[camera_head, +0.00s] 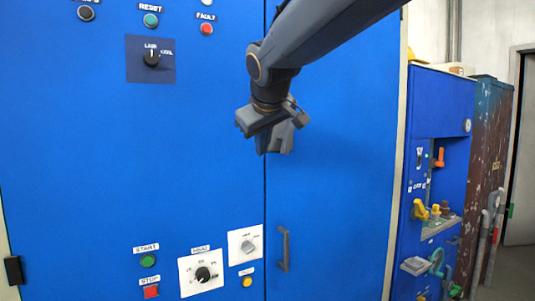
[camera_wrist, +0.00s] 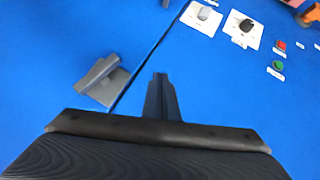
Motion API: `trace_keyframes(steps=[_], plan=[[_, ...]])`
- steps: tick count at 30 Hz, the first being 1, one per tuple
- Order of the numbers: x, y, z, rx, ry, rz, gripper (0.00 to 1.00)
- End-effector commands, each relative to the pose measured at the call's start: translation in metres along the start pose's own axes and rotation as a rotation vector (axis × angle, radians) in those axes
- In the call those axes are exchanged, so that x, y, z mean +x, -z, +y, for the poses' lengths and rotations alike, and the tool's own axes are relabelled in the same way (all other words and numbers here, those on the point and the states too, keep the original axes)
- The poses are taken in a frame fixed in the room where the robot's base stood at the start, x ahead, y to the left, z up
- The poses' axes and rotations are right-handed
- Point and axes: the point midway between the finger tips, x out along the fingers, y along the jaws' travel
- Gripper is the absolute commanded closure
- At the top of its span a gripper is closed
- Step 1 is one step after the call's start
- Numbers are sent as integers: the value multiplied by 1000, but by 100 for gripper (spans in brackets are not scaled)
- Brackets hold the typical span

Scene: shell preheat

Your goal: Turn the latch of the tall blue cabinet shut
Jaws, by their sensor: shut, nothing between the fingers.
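The tall blue cabinet (camera_head: 335,190) fills most of the head view, with a vertical seam between its two halves. In the wrist view its latch (camera_wrist: 102,76) is a grey lever on a square grey plate, beside the seam. The lever lies at a slant to the seam. My gripper (camera_wrist: 160,78) is shut and empty, apart from the latch, on the other side of the seam in that view. In the head view my gripper (camera_head: 262,143) is in front of the seam at mid-height and hides much of the latch area.
A grey handle (camera_head: 284,248) is on the cabinet lower down. Left of the seam are a dial (camera_head: 202,273), a smaller knob (camera_head: 248,245), a green button (camera_head: 147,261) and a red button (camera_head: 151,292). A smaller blue unit (camera_head: 440,100) with coloured fittings stands at the right.

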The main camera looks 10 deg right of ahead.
Motion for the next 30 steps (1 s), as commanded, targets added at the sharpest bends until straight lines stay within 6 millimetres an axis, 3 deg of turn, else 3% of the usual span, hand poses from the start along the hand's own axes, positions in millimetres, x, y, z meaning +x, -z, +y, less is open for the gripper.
trace_keyframes(steps=[7, 20, 23, 25, 30], plan=[[-19, -5, -14, 0, 1, 0, 100], [-18, -9, -16, 3, 3, -8, 100], [-4, -30, -21, 16, 17, -47, 100], [14, -57, -28, 36, 37, -97, 100], [60, -158, -56, 121, 102, -273, 100]])
